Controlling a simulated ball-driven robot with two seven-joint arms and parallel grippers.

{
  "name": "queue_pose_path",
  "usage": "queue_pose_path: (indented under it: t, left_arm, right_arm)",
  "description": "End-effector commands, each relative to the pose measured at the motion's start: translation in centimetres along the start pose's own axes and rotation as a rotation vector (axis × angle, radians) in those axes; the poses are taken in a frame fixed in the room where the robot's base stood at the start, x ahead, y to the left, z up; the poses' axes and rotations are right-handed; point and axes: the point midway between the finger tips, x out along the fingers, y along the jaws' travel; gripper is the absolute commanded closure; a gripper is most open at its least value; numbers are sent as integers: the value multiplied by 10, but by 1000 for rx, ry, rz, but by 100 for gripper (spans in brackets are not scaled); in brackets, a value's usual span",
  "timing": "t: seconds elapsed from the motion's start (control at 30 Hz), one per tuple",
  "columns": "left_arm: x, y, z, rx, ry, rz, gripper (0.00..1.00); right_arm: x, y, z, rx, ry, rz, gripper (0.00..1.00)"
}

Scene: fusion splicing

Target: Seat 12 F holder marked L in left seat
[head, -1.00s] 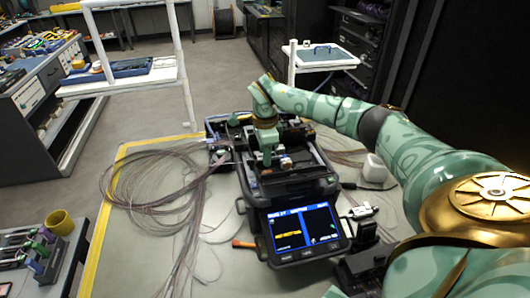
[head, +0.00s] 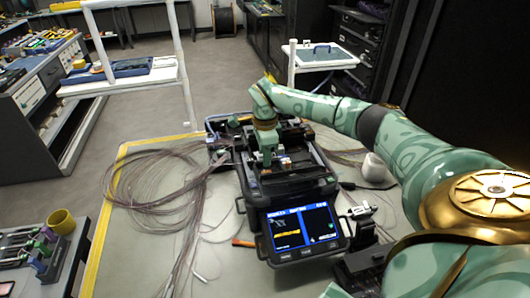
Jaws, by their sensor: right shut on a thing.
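The fusion splicer (head: 302,184) stands in the middle of the table, a dark machine with its lit screen (head: 299,229) facing me. My right gripper (head: 267,158) points down over the splicer's work area, at its left side. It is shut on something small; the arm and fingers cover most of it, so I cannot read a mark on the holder. The left seat is hidden under the gripper. Small light and orange parts (head: 286,163) show just right of the fingers. My left gripper is not in view.
Loops of thin fibre (head: 150,190) spread over the table left of the splicer. A white rounded item (head: 374,167) and a small white-and-dark device (head: 357,212) are on the right. A yellow cup (head: 61,222) stands on the side bench at the left.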

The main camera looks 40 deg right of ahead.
Motion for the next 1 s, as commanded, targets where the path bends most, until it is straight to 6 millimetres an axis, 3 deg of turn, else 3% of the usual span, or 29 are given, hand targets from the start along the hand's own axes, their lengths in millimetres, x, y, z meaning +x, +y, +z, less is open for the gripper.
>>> queue_pose_path:
  t: [0.23, 0.27, 0.33, 0.6, 0.73, 1.0]
  left_arm:
    - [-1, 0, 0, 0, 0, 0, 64]
    - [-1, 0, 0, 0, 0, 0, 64]
    - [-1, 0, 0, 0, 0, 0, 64]
    - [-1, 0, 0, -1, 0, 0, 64]
    - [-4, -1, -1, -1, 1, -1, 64]
    - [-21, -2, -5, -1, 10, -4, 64]
  right_arm:
    - [1, 0, 0, 0, -1, -1, 93]
    - [1, 0, 0, 0, -1, 0, 59]
    - [1, 0, 0, 0, -1, 0, 42]
    - [0, 0, 0, 0, 0, 0, 42]
    - [-11, 0, 0, 0, -1, -2, 42]
    - [-79, -1, 0, -2, -3, -6, 42]
